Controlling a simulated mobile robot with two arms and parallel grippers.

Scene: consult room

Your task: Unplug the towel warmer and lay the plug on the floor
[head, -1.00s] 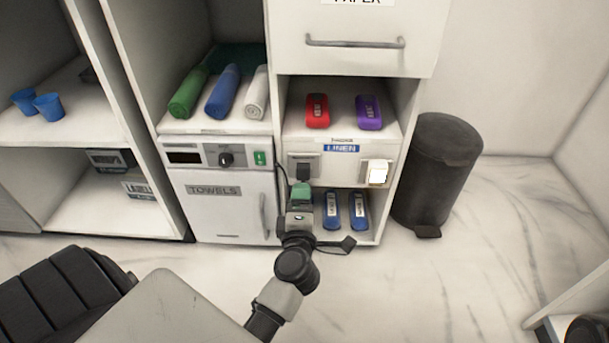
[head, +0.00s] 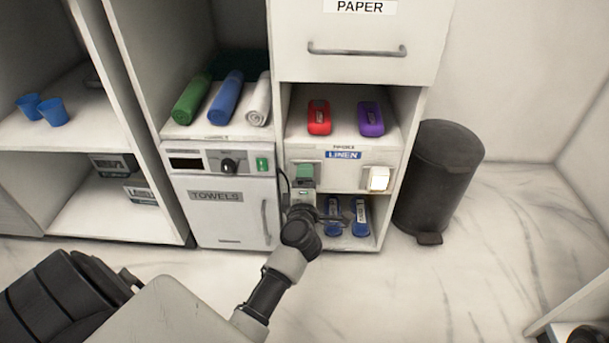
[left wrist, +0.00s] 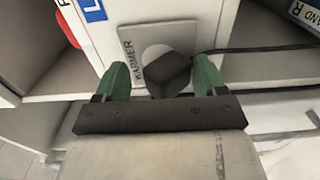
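The towel warmer (head: 233,223) is the white unit with a TOWELS label, a dial and a lit green switch. Its black plug (left wrist: 168,76) sits at a grey plate marked WARMER (left wrist: 152,56) in the left wrist view, with a dark cord running right. My left gripper (head: 304,174), with green fingers, is at that socket in the head view and mostly hides the plug. In the left wrist view the fingers (left wrist: 162,82) are open on either side of the plug, with a gap at the left finger. My right gripper is not in view.
A second socket holds a white plug (head: 378,179) to the right. Blue items (head: 360,216) lie in the bay below; red (head: 319,117) and purple (head: 370,119) items lie on the shelf above. A dark bin (head: 440,180) stands right. The floor (head: 400,290) in front is clear.

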